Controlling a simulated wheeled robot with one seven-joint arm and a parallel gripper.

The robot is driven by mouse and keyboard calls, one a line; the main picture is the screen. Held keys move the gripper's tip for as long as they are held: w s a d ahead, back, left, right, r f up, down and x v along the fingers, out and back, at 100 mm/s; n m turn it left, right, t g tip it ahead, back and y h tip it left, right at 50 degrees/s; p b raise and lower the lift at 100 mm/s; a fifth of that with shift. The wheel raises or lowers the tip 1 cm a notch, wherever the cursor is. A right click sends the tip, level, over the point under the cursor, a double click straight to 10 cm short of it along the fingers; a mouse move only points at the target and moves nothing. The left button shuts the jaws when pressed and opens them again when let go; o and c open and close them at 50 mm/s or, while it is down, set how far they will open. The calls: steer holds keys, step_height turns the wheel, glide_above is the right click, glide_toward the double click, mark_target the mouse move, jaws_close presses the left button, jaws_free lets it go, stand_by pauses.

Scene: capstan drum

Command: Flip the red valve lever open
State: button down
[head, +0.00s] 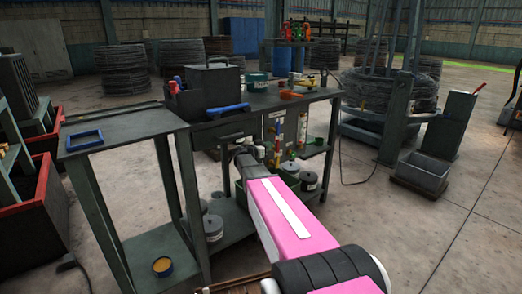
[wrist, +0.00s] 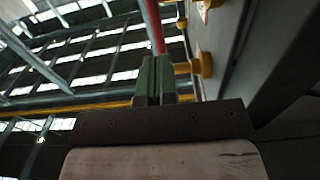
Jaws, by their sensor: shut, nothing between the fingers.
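In the wrist view a red bar (wrist: 154,27), which looks like the red valve lever, stands just beyond the fingertips. It runs up out of the top of the picture, and its lower part is hidden behind the fingers. My gripper (wrist: 155,68) is shut, with its green fingers together and nothing between them. I cannot tell whether the fingertips touch the bar. In the head view my pink arm reaches to the front of the workbench, and the gripper's tips are too small to make out there. A small red, yellow and blue upright fitting (head: 277,145) stands just right of the arm's end.
In the wrist view yellow fittings (wrist: 204,64) stick out from a grey panel (wrist: 228,35) close right of the fingers.

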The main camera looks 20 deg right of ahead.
steer(key=shift+x, duration=1.4)
steer(key=shift+d, duration=0.15)
